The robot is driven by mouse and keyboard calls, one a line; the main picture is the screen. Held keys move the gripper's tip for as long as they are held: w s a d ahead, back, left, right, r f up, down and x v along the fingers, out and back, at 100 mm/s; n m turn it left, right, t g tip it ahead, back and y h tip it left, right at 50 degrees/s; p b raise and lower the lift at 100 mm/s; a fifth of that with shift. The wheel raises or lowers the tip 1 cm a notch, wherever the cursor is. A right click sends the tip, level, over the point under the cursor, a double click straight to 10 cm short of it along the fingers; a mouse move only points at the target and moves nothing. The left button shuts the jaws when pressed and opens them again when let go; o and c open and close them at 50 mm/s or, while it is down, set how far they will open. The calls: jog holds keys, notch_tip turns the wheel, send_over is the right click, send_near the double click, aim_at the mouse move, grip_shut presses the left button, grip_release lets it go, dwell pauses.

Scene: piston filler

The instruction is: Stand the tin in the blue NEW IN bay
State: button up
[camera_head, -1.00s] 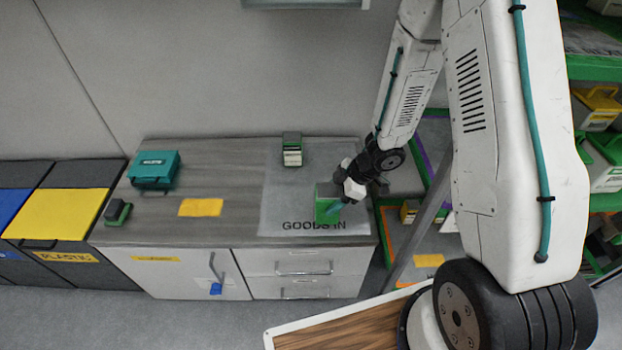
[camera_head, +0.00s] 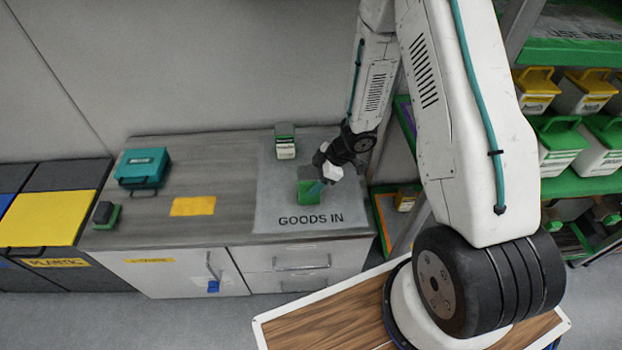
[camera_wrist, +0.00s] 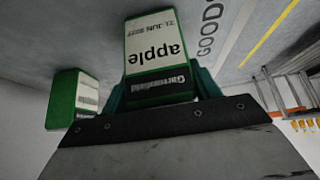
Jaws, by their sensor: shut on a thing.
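A green tin (camera_head: 310,192) with a pale label is held in my gripper (camera_head: 319,187) over the GOODS IN mat, behind the lettering. In the wrist view the tin (camera_wrist: 155,50) sits between my jaws (camera_wrist: 160,95), its label reading "apple" and upside down in the picture. I cannot tell whether its base touches the mat. A second green tin (camera_head: 285,141) stands at the back of the mat and also shows in the wrist view (camera_wrist: 70,100). I cannot make out the blue NEW IN bay in these frames.
The grey counter (camera_head: 235,210) carries a teal case (camera_head: 143,167), a yellow sheet (camera_head: 193,206) and a small green-and-black object (camera_head: 105,214). Shelving with a green USE NEXT edge (camera_head: 570,52) and several tins stands at the right. Bins (camera_head: 45,218) stand left.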

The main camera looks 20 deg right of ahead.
jog(key=o, duration=1.4)
jog(key=shift+f, duration=0.1)
jog(key=shift+c, duration=0.2)
